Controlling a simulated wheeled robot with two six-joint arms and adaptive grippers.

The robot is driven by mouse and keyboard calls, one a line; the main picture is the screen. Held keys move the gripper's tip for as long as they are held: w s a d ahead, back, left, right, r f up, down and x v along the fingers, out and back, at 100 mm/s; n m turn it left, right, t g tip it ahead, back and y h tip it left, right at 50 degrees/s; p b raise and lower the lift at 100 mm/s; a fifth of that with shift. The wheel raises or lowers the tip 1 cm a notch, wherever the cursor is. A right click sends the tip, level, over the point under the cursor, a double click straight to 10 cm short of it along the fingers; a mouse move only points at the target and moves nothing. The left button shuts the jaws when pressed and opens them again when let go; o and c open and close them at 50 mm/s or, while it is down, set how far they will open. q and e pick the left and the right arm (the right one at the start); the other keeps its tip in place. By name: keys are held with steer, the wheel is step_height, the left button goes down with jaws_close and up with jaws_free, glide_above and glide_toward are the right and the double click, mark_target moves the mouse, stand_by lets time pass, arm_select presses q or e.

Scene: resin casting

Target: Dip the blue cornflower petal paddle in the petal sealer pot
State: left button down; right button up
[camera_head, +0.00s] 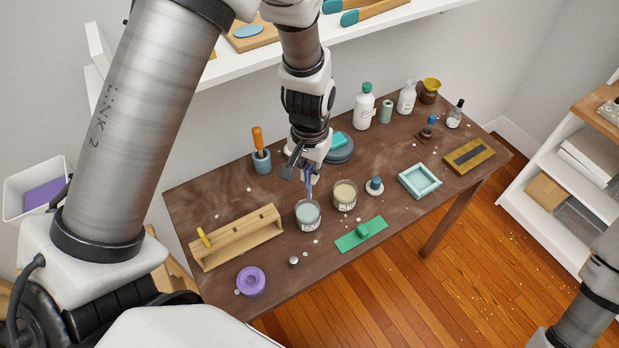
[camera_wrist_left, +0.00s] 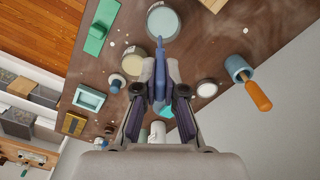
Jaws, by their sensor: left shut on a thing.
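My left gripper (camera_head: 308,168) is shut on the blue petal paddle (camera_head: 309,187), which points down. The paddle also shows in the left wrist view (camera_wrist_left: 159,60), between the fingers (camera_wrist_left: 159,92). Its lower end is at the far rim of a clear pot with pale blue-grey liquid (camera_head: 308,215), also in the wrist view (camera_wrist_left: 163,22). I cannot tell whether the tip is inside or above it. A similar pot with cream liquid (camera_head: 345,196) stands just to the right. Their labels are too small to read, so I cannot tell which holds petal sealer. My right gripper is out of view.
A wooden rack (camera_head: 238,239) with a yellow-handled tool stands left. A blue cup with an orange-handled tool (camera_head: 262,160) is behind it. A green block (camera_head: 361,235) lies in front, a pale blue frame (camera_head: 419,181) right. Bottles (camera_head: 364,107) stand at the back.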

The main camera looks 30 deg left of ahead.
mark_target(307, 183)
arm_select(q)
step_height(307, 183, down, 3)
steer(key=shift+s+a+f+b, duration=0.1)
steer(key=shift+s+a+b, duration=0.05)
steer(key=shift+b, duration=0.65)
steer(key=shift+a+f, duration=0.2)
steer(key=shift+f, duration=0.2)
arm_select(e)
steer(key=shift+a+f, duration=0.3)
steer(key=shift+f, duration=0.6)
arm_select(q)
steer(key=shift+d+r, duration=0.1)
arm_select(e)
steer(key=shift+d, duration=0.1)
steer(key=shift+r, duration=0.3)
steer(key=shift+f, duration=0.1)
